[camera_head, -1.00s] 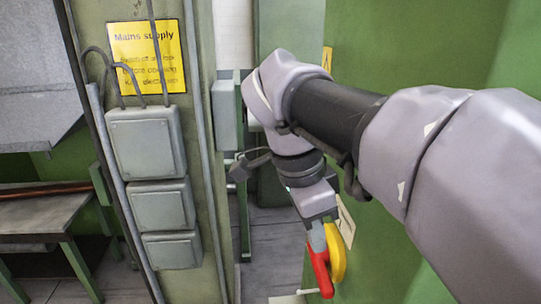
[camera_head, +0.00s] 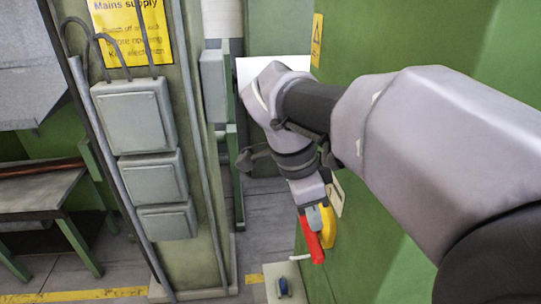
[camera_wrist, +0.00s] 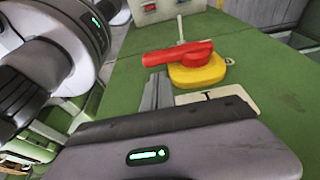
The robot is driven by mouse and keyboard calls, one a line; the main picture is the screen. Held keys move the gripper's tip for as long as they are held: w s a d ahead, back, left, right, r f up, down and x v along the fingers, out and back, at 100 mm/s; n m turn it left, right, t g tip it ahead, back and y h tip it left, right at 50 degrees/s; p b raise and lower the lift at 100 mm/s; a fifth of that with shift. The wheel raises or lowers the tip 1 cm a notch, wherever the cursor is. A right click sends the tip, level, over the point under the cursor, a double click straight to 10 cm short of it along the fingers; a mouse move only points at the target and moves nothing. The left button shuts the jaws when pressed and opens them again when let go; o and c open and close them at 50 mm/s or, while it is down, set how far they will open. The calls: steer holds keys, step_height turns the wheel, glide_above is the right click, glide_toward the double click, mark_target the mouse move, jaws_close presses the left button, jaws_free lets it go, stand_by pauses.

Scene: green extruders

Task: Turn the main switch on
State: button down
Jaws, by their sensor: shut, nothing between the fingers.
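The main switch has a red handle (camera_head: 315,247) on a yellow round base (camera_head: 329,229), fixed to the green cabinet face (camera_head: 365,245). In the head view the handle slants downward. In the wrist view the red handle (camera_wrist: 178,54) lies across the yellow base (camera_wrist: 200,72), with its free end toward the left. My gripper (camera_head: 314,217) is shut and empty. Its grey fingers (camera_wrist: 155,92) reach up beside the handle, close to its free end in the wrist view. I cannot tell whether they touch it.
A pillar with several grey boxes (camera_head: 133,115) and a yellow mains supply sign (camera_head: 133,30) stands at left. A pale panel with a blue knob (camera_head: 283,287) sits low beside the cabinet. A pale plate (camera_wrist: 215,97) lies below the switch in the wrist view.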

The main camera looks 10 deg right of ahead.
mark_target(315, 244)
steer(key=x, duration=0.2)
steer(key=a+x, duration=0.1)
steer(key=x, duration=0.2)
steer(key=shift+a+f, duration=0.1)
steer(key=shift+f, duration=0.1)
steer(key=shift+f, duration=0.1)
